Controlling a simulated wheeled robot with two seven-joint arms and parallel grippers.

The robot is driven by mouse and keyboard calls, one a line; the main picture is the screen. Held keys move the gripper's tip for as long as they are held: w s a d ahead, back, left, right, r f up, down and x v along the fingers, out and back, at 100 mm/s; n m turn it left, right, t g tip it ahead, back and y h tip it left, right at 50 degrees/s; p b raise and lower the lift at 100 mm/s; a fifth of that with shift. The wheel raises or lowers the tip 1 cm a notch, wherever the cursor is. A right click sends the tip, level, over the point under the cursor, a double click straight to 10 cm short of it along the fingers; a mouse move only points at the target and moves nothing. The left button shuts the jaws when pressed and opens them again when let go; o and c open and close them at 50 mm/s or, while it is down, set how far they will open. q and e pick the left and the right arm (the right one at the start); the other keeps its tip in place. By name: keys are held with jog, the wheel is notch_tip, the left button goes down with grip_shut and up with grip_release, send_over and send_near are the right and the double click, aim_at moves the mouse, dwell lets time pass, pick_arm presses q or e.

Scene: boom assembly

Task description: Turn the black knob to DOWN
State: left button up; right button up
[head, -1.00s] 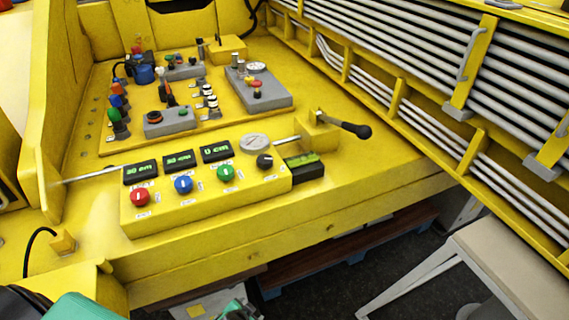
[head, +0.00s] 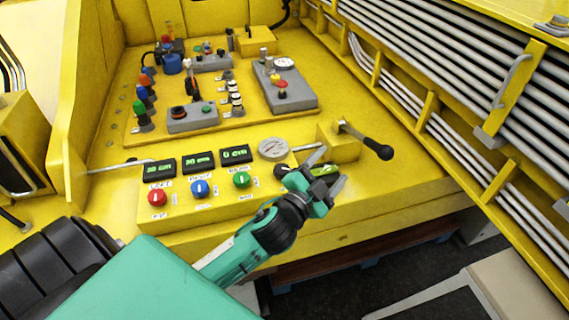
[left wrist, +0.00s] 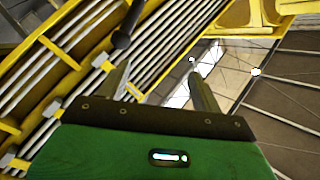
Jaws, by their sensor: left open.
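The black knob (head: 283,170) is at the right end of the row of knobs on the yellow control box (head: 190,214). My left gripper (head: 331,167) is open and empty, in front of and to the right of the knob in the picture. In the left wrist view the fingers of my left gripper (left wrist: 159,70) stand apart with nothing between them. My right gripper is not in view.
Red (head: 157,198), blue (head: 200,188) and green (head: 241,180) knobs sit to the left under three displays. A lever with a black handle (head: 378,149) sticks out right of the gripper; its black end (left wrist: 122,40) shows in the left wrist view.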

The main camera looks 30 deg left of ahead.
pick_arm(q)
jog(key=w+d+r+m+g+h, duration=0.1)
jog(key=d+r+m+g+h, duration=0.1)
jog(key=d+r+m+h, duration=0.5)
jog(key=d+r+m+g+h, duration=0.2)
jog(key=d+m+h, duration=0.1)
jog(key=m+h, duration=0.65)
jog(key=m+g+y, duration=1.5)
jog(key=y, duration=0.4)
send_near(282, 168)
jog(key=shift+h, duration=0.25)
jog(key=f+p, duration=0.2)
jog(key=f, duration=0.2)
jog(key=f+p, duration=0.3)
jog(key=f, duration=0.1)
jog(key=shift+s+a+f, duration=0.1)
jog(key=shift+s+a, duration=0.1)
jog(key=shift+f, duration=0.5)
